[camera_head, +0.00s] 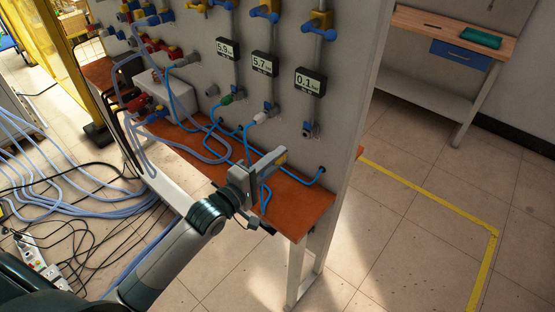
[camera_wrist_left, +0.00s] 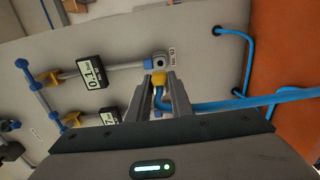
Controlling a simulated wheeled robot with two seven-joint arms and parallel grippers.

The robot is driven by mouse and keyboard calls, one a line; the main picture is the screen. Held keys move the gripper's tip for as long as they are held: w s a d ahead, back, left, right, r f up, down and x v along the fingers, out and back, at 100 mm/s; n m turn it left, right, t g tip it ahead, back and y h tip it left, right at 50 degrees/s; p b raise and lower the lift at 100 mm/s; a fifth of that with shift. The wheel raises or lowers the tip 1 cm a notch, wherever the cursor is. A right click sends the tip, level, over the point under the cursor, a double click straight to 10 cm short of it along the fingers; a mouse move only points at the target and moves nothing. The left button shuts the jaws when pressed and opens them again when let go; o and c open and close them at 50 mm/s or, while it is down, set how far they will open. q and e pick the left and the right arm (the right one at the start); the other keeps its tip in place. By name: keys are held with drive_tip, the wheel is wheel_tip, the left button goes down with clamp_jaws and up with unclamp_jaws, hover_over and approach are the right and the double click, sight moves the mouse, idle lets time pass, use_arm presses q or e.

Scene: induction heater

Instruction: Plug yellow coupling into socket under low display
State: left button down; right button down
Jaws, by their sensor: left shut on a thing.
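My left gripper (camera_head: 276,160) is shut on the yellow coupling (camera_wrist_left: 159,78), which has a blue hose behind it. In the head view the fingers hide the coupling, in front of the panel above the orange shelf. The low display (camera_head: 310,82) reads 0.1 and also shows in the left wrist view (camera_wrist_left: 92,72). Its socket (camera_head: 309,130) sits below it on the panel and appears empty. In the left wrist view the socket (camera_wrist_left: 160,59) is just beyond the coupling's tip. I cannot tell whether they touch. My right gripper is not in view.
Displays reading 5.9 (camera_head: 228,48) and 5.7 (camera_head: 263,64) are to the left. A green coupling (camera_head: 227,100) and a white coupling (camera_head: 260,118) sit below them. Blue hoses loop over the orange shelf (camera_head: 306,199). Floor to the right is clear.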

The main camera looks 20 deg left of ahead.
use_arm(q)
drive_tip(key=shift+a, duration=0.1)
drive_tip(key=shift+w+d, duration=0.2)
drive_tip(key=shift+w, duration=0.25)
drive_tip(key=shift+b+x, duration=0.55)
drive_tip(key=shift+x, duration=0.25)
drive_tip(key=shift+b+x, duration=0.5)
drive_tip(key=shift+x, duration=2.05)
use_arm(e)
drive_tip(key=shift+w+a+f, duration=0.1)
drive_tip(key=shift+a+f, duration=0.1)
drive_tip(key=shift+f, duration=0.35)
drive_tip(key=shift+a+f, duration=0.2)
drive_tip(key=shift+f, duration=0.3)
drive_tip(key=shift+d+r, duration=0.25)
use_arm(q)
drive_tip(key=shift+p, duration=0.65)
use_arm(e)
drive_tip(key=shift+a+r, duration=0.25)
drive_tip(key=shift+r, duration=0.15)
use_arm(q)
drive_tip(key=shift+p, duration=0.3)
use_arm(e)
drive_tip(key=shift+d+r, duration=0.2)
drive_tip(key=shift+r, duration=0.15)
